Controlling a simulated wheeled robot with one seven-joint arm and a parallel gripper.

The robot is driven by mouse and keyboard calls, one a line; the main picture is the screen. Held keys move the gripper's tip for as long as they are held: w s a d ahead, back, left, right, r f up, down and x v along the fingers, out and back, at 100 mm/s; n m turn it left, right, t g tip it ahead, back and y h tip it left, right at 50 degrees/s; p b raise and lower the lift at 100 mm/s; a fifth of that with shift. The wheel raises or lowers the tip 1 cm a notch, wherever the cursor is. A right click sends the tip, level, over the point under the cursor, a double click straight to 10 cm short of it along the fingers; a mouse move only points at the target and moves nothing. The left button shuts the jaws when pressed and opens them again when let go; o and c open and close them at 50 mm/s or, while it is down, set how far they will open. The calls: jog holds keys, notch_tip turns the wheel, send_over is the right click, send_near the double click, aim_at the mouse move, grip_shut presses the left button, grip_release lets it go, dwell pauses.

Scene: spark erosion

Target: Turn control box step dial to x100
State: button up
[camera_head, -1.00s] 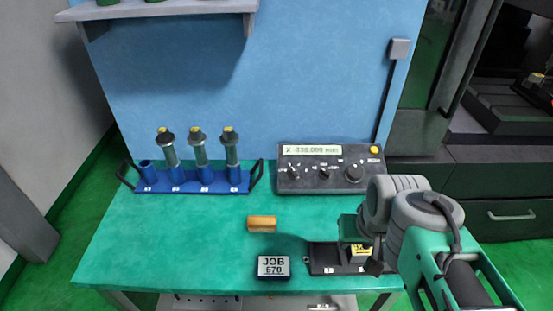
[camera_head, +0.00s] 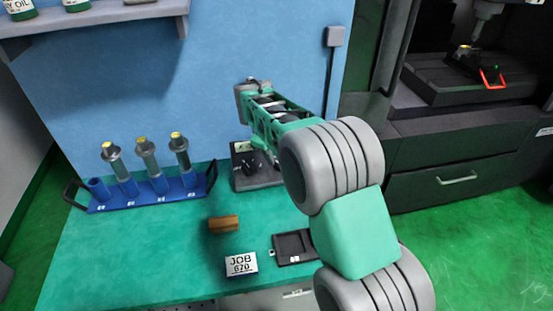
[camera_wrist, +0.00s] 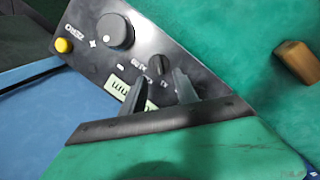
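The black control box (camera_head: 243,180) stands at the back of the bench, largely hidden by my arm in the head view. In the wrist view the control box (camera_wrist: 88,52) shows a large round knob (camera_wrist: 115,31), a yellow button and a display. The smaller step dial (camera_wrist: 155,65) has tiny marks around it that look like x1 and x10; its setting is not readable. My gripper (camera_wrist: 159,92) is open, its two dark fingers apart over the box near the step dial. I cannot tell whether a finger touches the box. The dial on the box's other side is hidden.
A blue rack (camera_head: 150,197) with grey holders stands left of the box. A dark machine (camera_head: 455,75) stands at the right.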

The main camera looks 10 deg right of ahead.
jog(key=x, duration=0.4)
jog(key=shift+d+f, duration=0.1)
jog(key=shift+f, duration=0.15)
jog(key=shift+c, duration=0.5)
grip_shut()
